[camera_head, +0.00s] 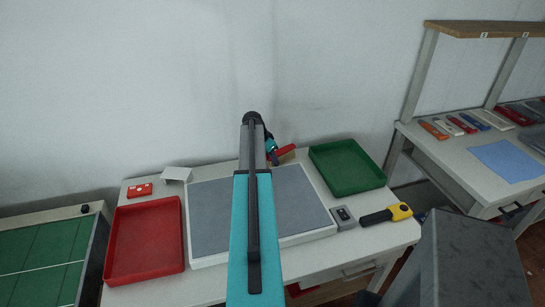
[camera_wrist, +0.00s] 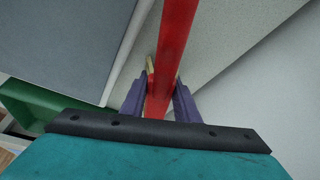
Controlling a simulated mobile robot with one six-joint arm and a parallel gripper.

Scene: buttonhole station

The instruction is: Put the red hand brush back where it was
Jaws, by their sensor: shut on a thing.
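The red hand brush (camera_head: 285,150) is at the back edge of the white table, beyond the grey mat. In the wrist view its long red body (camera_wrist: 174,45) runs up from between the purple fingers of my gripper (camera_wrist: 160,100). My gripper is shut on the brush. A small tan part (camera_wrist: 151,65) shows beside the red body. In the head view my arm hides most of my gripper (camera_head: 270,147). I cannot tell whether the brush touches the table.
The grey mat (camera_head: 212,218) lies between a red tray (camera_head: 146,242) and a green tray (camera_head: 347,169). A grey box (camera_head: 343,217) and a yellow-black tool (camera_head: 388,214) lie at right. A red box (camera_head: 139,190) and white block (camera_head: 176,174) stand at back left. The wall is close behind.

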